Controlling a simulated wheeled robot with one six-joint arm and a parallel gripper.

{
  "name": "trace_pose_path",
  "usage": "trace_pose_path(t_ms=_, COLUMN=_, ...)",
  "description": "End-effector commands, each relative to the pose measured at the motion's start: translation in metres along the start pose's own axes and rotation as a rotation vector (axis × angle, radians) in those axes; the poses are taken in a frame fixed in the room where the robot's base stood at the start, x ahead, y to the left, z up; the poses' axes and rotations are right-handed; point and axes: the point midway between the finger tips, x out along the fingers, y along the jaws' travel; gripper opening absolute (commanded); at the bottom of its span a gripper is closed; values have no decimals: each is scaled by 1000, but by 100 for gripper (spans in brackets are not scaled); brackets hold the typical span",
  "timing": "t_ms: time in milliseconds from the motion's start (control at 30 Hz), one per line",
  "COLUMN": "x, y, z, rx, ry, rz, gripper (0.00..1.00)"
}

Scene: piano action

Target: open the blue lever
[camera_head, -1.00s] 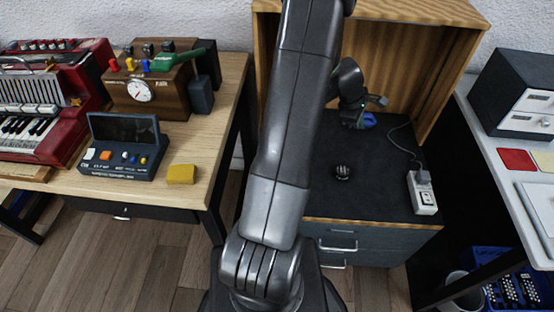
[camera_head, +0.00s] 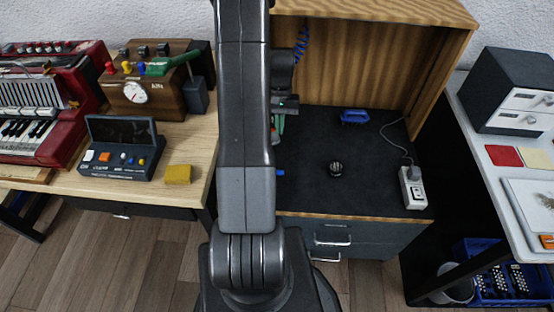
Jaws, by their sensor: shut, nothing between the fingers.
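The small blue lever (camera_head: 139,68) stands on top of the brown wooden box at the left, between a yellow lever (camera_head: 126,65) and a long green lever (camera_head: 170,64). My gripper (camera_head: 278,128) is over the black worktop in the middle, far to the right of the blue lever. It is shut and touches no lever. My own arm hides part of it. The lever is in clear view but small.
The wooden box (camera_head: 150,98) has a gauge and stands on the light table. A dark console (camera_head: 122,160) and yellow block (camera_head: 178,175) are in front. A blue object (camera_head: 354,117), a round dark knob (camera_head: 336,169) and a power strip (camera_head: 412,190) are on the black worktop.

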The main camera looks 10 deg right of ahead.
Motion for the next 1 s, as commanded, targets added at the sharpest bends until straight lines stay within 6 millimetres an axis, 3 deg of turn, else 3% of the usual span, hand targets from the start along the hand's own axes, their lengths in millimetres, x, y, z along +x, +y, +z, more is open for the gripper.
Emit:
trace_pose_path(t_ms=167, x=1, y=0, z=0, rx=-1, ry=0, rz=1, gripper=0)
trace_pose_path(t_ms=333, x=16, y=1, z=0, rx=-2, ry=-1, rz=1, gripper=0)
trace_pose_path(t_ms=767, x=104, y=1, z=1, rx=-2, ry=-3, rz=2, gripper=0)
trace_pose_path(t_ms=1000, x=108, y=1, z=31, rx=-3, ry=0, rz=1, gripper=0)
